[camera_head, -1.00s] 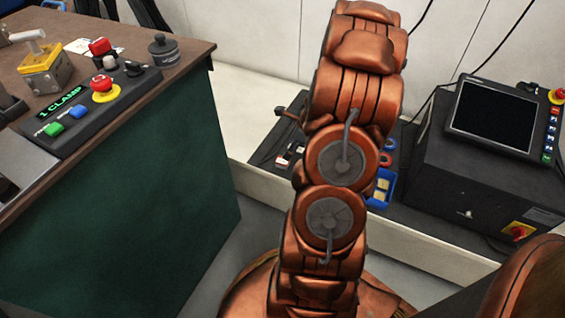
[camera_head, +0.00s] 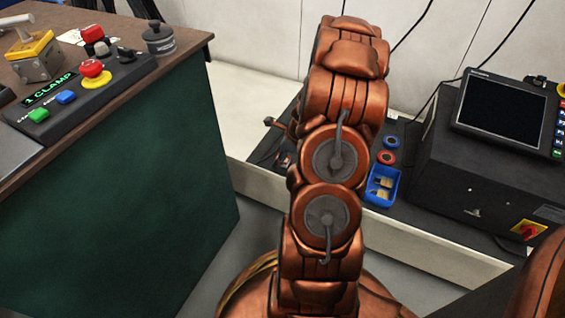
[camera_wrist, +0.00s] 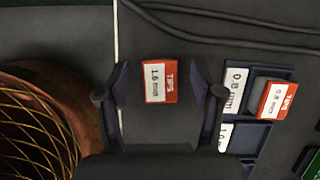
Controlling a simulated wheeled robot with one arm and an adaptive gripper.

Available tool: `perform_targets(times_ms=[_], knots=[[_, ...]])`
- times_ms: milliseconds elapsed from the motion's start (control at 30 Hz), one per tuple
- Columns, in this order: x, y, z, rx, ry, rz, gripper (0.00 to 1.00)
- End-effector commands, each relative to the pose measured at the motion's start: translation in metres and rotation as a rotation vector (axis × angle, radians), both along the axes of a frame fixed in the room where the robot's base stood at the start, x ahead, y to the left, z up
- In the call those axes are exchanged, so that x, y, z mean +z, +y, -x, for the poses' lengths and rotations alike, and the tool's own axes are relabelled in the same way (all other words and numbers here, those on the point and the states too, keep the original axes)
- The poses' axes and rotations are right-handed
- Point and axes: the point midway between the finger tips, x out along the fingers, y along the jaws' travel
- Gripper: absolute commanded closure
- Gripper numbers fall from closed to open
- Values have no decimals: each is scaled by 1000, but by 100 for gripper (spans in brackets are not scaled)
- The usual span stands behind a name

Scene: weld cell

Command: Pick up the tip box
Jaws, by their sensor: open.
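In the wrist view a small tip box (camera_wrist: 155,82) with a white and red label reading "1.6 mm TIPS" lies between the two fingers of my gripper (camera_wrist: 161,88). The fingers are apart, one on each side of it, with a visible gap on both sides. A second box (camera_wrist: 277,99), labelled "0.8 mm TIPS", sits in a dark blue slot marked "0.8 mm" to the right. In the head view my arm hides the gripper and most of the area around it.
The slotted holder (camera_wrist: 240,138) has another marked slot below, which looks empty. Dark cables run above it. In the head view a blue bin (camera_head: 381,186), red and blue rings (camera_head: 387,157) and a black controller with a screen (camera_head: 501,106) stand right. A workbench (camera_head: 120,190) stands left.

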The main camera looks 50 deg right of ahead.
Motion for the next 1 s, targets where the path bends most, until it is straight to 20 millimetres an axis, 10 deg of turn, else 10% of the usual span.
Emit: perform_targets(times_ms=[700,1000], knots=[[0,0,0,0,0,-1,100],[6,0,0,1,0,0,100]])
